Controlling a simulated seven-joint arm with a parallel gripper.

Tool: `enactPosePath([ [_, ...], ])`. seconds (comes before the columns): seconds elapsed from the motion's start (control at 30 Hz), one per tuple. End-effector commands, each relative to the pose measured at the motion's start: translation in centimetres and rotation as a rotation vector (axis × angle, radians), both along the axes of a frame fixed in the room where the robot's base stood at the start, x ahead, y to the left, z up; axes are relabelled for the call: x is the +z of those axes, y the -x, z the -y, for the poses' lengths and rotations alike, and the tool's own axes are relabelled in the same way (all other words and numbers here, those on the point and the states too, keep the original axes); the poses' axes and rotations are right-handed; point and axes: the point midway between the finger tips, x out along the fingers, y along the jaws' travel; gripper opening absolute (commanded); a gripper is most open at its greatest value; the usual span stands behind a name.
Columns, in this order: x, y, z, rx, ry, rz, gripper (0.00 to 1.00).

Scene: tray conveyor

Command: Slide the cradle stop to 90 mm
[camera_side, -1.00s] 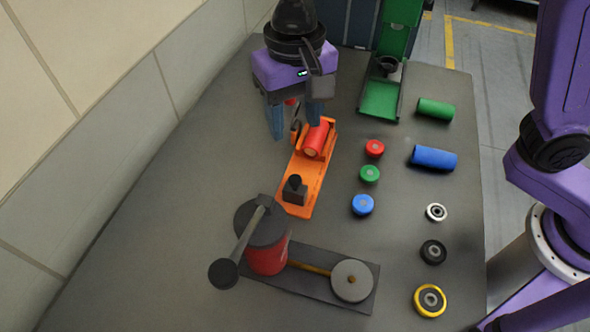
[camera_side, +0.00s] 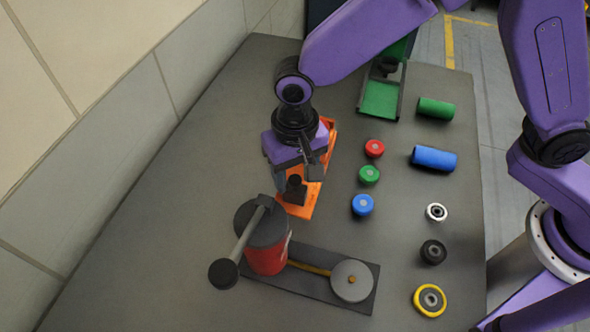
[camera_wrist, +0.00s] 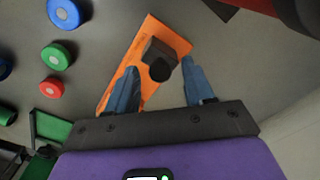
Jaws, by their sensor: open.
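The orange cradle (camera_side: 312,205) lies on the dark table, and its near end also shows in the wrist view (camera_wrist: 152,28). The cradle stop, a dark block with a black knob (camera_side: 296,190), sits near that end. In the wrist view the stop (camera_wrist: 158,52) lies between the tips of two blue fingers. My gripper (camera_side: 294,184) is open above the near part of the cradle, pointing down. Whether the fingers touch the stop cannot be told. The red cylinder in the cradle is hidden behind my gripper. No scale marks can be read.
A press with a lever and red body (camera_side: 266,258) stands close in front of the cradle. Red (camera_side: 374,148), green (camera_side: 369,174) and blue (camera_side: 362,205) caps lie to its right, with cylinders and wheels beyond. The table's left side is clear.

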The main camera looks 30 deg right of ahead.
Motion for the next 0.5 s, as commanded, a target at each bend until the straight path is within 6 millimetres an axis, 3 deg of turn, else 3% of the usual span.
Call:
enactPosePath([
  [0.17, -0.01, 0.0, 0.01, 0.0, 0.0, 0.0, 0.52],
  [0.2, 0.0, 0.0, 0.01, 0.0, 0.0, 0.0, 0.46],
  [0.33, 0.01, 0.0, 0.01, 0.0, 0.0, 0.0, 0.04],
  [0.5, 0.02, -0.1, 0.1, 0.0, 0.0, 0.0, 0.0],
])
